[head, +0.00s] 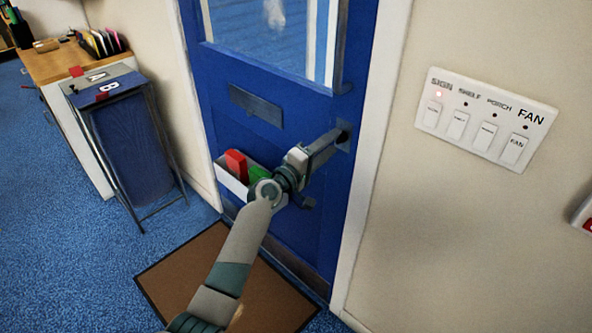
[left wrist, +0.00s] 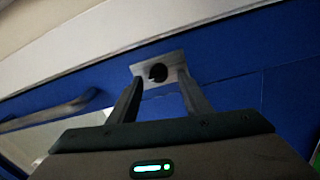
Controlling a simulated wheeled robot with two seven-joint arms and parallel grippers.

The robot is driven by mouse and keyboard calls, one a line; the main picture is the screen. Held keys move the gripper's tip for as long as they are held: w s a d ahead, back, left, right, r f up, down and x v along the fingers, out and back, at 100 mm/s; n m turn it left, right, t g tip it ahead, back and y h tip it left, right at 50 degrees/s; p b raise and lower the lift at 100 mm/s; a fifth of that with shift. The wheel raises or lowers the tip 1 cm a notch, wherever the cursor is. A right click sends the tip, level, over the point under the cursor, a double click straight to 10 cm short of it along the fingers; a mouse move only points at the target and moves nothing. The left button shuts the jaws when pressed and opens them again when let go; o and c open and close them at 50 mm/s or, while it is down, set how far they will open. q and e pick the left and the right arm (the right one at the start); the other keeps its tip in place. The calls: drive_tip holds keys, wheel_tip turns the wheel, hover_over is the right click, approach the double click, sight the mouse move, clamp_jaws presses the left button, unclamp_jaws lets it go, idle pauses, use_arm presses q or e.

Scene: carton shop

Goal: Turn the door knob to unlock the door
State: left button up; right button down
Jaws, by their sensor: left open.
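The blue door (head: 215,115) stands shut in its white frame, with a window at its top. Its small dark knob (left wrist: 158,73) sits on a square metal plate (left wrist: 173,62) near the door's edge, and shows between my finger tips in the left wrist view. My left gripper (head: 342,134) reaches up to this plate, its jaws open on either side of the knob. It also shows in the left wrist view (left wrist: 160,80). I cannot tell whether the fingers touch the knob. My right gripper is out of view.
A white holder (head: 232,184) with red and green items is on the door, below the metal letter slot (head: 255,104). A switch panel (head: 485,118) is on the right wall. A brown mat (head: 185,275) lies below. A blue stand (head: 135,145) and desk are left.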

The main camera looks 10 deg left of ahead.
use_arm(q)
drive_tip(key=b+v, duration=0.2)
drive_tip(key=v, duration=1.4)
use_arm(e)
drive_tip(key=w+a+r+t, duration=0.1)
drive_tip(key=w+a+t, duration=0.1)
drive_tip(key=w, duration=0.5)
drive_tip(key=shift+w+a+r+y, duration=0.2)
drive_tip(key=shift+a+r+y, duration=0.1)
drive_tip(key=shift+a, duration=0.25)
use_arm(q)
drive_tip(key=shift+w, duration=0.1)
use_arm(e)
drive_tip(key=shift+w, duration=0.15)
